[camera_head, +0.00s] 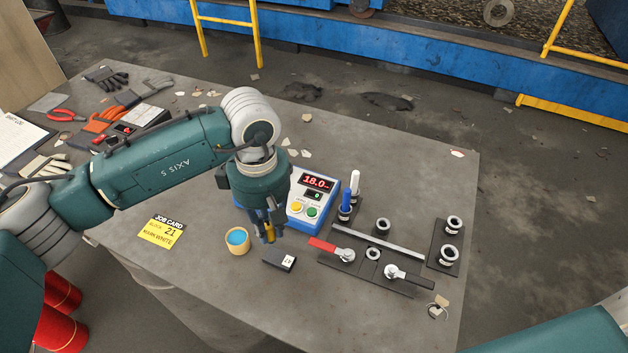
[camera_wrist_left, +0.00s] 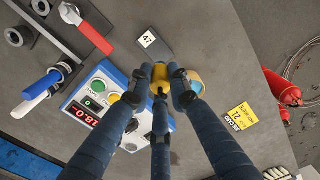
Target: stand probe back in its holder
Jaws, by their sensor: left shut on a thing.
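My left gripper (camera_head: 267,232) points down, its fingers closed around a small yellow piece (camera_head: 270,234), which I take for the probe. The yellow piece also shows between the fingertips in the left wrist view (camera_wrist_left: 160,74); its lower part is hidden. The gripper is just right of a tan cup with blue contents (camera_head: 237,240) and left of the blue-and-white meter (camera_head: 313,198), which reads 18.0. My right gripper is not in view.
A blue marker (camera_head: 346,201) and a white marker (camera_head: 354,183) stand upright right of the meter. A black block (camera_head: 279,258) with a white label lies in front of the gripper. A rig with red-handled (camera_head: 326,246) and black-handled (camera_head: 412,278) clamps stands right. A yellow job card (camera_head: 162,233) lies left.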

